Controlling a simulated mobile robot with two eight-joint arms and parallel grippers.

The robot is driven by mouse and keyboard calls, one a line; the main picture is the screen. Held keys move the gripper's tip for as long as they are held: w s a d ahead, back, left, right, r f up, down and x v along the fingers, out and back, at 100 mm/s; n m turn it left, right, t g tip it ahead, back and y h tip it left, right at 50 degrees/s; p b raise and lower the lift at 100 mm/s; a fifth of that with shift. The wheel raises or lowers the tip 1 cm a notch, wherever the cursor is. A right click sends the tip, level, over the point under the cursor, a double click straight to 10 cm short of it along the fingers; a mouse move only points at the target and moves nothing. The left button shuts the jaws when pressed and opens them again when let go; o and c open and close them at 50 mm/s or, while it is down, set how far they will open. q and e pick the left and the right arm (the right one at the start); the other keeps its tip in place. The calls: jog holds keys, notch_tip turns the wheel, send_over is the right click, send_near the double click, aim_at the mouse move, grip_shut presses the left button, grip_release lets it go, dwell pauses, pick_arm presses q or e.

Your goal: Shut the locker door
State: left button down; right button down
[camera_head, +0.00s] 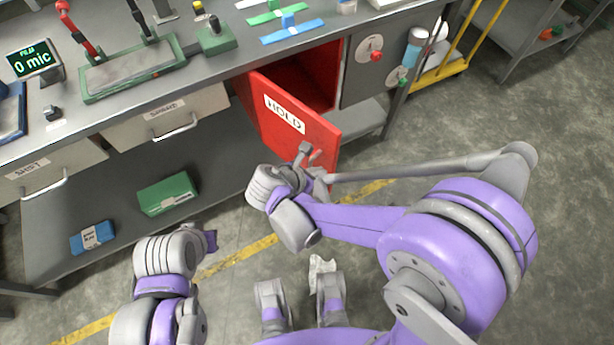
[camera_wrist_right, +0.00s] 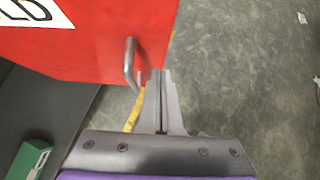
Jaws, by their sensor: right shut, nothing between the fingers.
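The red locker door (camera_head: 287,122) with a HOLD label stands open under the bench and swings out toward me. The red locker interior (camera_head: 305,78) shows behind it. The door also fills the upper left of the right wrist view (camera_wrist_right: 85,35), with its metal handle (camera_wrist_right: 131,64) near the lower right edge. My right gripper (camera_head: 308,154) is shut and empty at the door's free lower corner. In the right wrist view its fingertips (camera_wrist_right: 159,76) are just right of the handle; whether they touch the door I cannot tell. My left gripper (camera_head: 210,240) is low at the left, its fingers mostly hidden.
The workbench (camera_head: 230,60) carries a green tray (camera_head: 130,68) and tools. Drawers (camera_head: 165,117) are left of the locker. A green box (camera_head: 168,194) and a blue box (camera_head: 92,237) lie on the lower shelf. A yellow cart (camera_head: 440,72) stands right.

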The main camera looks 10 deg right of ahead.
jog(key=shift+w+d, duration=0.75)
jog(key=shift+d, duration=0.2)
